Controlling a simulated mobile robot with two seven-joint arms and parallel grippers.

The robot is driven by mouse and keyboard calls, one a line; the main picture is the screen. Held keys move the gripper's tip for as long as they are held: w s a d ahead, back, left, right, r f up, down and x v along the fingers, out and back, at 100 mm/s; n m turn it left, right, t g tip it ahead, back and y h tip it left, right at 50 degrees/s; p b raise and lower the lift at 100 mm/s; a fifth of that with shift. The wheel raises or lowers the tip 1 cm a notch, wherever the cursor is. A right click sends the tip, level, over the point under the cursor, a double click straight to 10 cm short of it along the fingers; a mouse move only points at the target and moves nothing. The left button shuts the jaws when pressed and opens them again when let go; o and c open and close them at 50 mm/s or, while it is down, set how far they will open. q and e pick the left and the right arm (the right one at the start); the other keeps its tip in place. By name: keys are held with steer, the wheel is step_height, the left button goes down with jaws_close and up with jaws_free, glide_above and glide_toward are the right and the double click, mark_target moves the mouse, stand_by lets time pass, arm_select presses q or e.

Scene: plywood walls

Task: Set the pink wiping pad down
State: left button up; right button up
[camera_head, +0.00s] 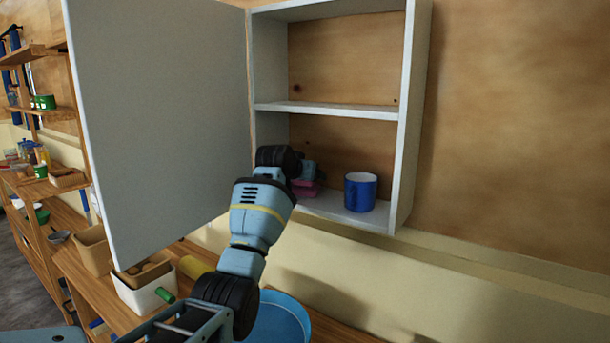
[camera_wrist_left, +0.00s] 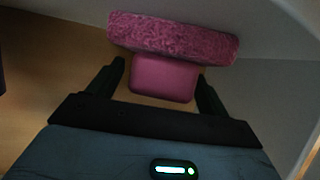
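The pink wiping pad (camera_head: 304,188) is at the lower compartment of the open wall cabinet, left of a blue mug, partly hidden by my left arm. The left wrist view shows its rough pink slab (camera_wrist_left: 175,37) and a smooth pink handle block (camera_wrist_left: 162,79). My left gripper (camera_wrist_left: 163,72) has one finger on each side of the handle. A narrow gap shows at the left finger; the right finger is very close to the handle. In the head view the gripper (camera_head: 308,170) is mostly hidden behind the wrist. My right gripper is not in view.
The blue mug (camera_head: 360,191) stands on the cabinet's bottom board (camera_head: 330,206). The middle shelf (camera_head: 330,109) is above the pad. The open grey door (camera_head: 165,120) is left of my arm. Below are a blue basin (camera_head: 283,318) and a white bin (camera_head: 140,298).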

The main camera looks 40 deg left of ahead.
arm_select(q)
steer(key=shift+r, duration=0.2)
steer(key=v, duration=1.2)
steer(key=shift+f, duration=0.1)
